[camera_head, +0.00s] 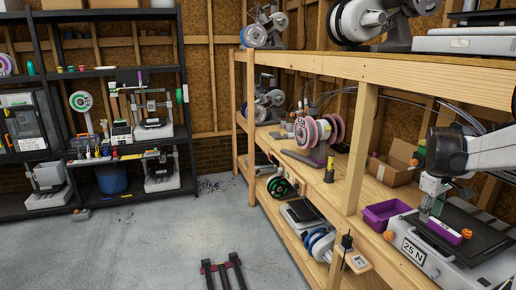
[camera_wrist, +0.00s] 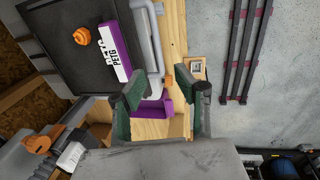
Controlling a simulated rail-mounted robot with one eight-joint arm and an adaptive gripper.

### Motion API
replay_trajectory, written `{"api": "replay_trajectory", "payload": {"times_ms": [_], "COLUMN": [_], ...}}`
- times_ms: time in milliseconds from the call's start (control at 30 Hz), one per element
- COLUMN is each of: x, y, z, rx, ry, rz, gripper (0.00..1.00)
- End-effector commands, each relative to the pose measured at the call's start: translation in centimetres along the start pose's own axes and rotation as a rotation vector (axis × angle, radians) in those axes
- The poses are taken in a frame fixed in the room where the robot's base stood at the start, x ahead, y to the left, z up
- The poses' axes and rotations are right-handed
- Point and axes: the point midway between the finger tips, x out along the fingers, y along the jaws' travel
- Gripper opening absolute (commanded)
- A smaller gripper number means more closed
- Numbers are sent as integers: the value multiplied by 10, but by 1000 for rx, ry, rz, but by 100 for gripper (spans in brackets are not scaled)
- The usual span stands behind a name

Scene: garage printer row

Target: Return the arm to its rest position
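My gripper (camera_head: 434,204) is at the right in the head view, at the end of my white and black arm, above the printer (camera_head: 484,236) with the "25 N" plate. In the wrist view my gripper (camera_wrist: 166,92) has its two green-padded fingers apart, with nothing held between them. A purple box (camera_head: 444,231) lies on the printer's dark bed below the gripper. The wrist view shows this box (camera_wrist: 112,50) with a white "PETG" label, apart from the fingers. I cannot tell the exact height of the gripper above the bed.
A purple bin (camera_head: 385,213) stands on the wooden shelf beside the printer, near a cardboard box (camera_head: 394,164). A pink spool (camera_head: 312,133) sits farther along. An upper shelf (camera_head: 400,74) overhangs this one. Black shelving (camera_head: 110,72) stands far left. The grey floor is mostly clear.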

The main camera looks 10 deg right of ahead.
Motion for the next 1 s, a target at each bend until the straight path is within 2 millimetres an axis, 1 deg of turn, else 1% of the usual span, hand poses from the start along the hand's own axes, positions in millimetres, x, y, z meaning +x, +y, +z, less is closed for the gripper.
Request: {"api": "replay_trajectory", "payload": {"times_ms": [167,233,367,500,733,900,1000], "x": [-28,-41,-62,-80,-100,-106,-106], "y": [-47,-71,-115,-162,-236,-287,-316], "z": [-7,-9,-8,-2,16,35,49], "rx": [14,25,47,71,112,143,161], "ry": [52,81,135,195,296,369,412], "rz": [18,26,37,41,32,11,-5], "gripper": [30,30,30,30,30,30,30]}}
